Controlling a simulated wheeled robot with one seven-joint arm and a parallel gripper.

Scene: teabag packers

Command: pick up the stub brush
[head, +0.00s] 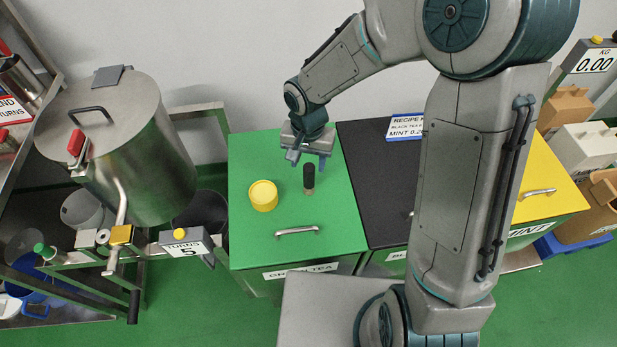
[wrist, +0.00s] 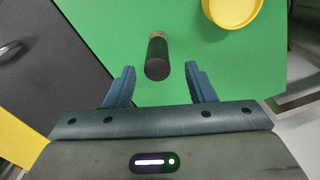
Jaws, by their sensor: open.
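The stub brush (head: 309,179) stands upright on the green lid of the green tea bin (head: 250,230). It has a black handle and a tan lower end. In the wrist view the brush (wrist: 157,58) shows ahead of and between my fingers, its black end toward the camera. My gripper (head: 307,161) is open, above and behind the brush in the head view. In the wrist view my gripper (wrist: 160,85) has its two blue fingers apart with nothing held between them.
A yellow round tub (head: 263,195) stands left of the brush on the same lid. The lid has a metal handle (head: 297,232) near its front. A black-lidded bin (head: 376,170) adjoins on the right. A large steel drum (head: 150,150) stands at left.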

